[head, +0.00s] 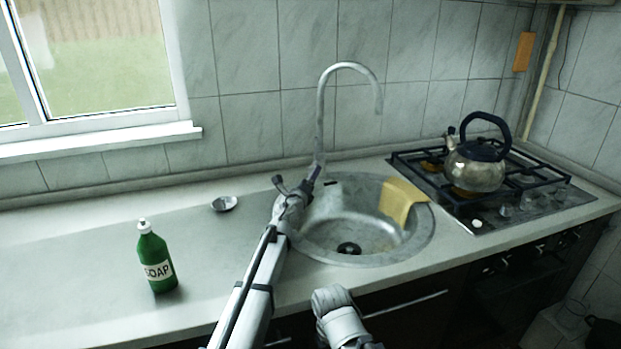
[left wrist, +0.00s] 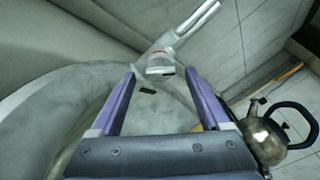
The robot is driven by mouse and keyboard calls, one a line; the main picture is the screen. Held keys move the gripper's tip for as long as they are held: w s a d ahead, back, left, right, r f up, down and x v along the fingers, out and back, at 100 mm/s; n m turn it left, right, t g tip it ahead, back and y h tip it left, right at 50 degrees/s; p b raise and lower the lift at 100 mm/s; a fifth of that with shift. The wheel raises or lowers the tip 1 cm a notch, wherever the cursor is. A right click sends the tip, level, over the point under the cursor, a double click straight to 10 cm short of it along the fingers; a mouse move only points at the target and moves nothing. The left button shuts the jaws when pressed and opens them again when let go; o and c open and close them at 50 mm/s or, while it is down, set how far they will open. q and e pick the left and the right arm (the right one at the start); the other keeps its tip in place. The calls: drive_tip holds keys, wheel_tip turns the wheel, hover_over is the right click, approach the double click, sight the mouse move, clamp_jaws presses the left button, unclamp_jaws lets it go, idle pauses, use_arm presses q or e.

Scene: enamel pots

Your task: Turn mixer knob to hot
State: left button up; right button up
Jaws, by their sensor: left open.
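The silver mixer tap (head: 321,110) rises behind the round sink with its spout curving to the right. Its base (left wrist: 163,60) shows in the left wrist view, between and beyond the two fingertips, with a faint reddish mark on it. I cannot make out the knob's shape or setting; in the head view my gripper covers that area. My left gripper (head: 314,176) is at the tap's foot. In the left wrist view its purple fingers (left wrist: 160,72) are spread apart with nothing clamped between them. Contact with the tap cannot be told. My right gripper is not in view.
The metal sink (head: 425,235) has a yellow cloth (head: 401,199) over its right rim. A kettle (head: 475,172) stands on the gas hob (head: 560,196) at right. A green soap bottle (head: 155,260) and a small dish (head: 224,203) stand on the left worktop, otherwise clear.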

use_arm(q)
drive_tip(key=shift+w+d, duration=0.15)
drive_tip(key=shift+w, duration=0.3)
clamp_jaws()
idle(0.3)
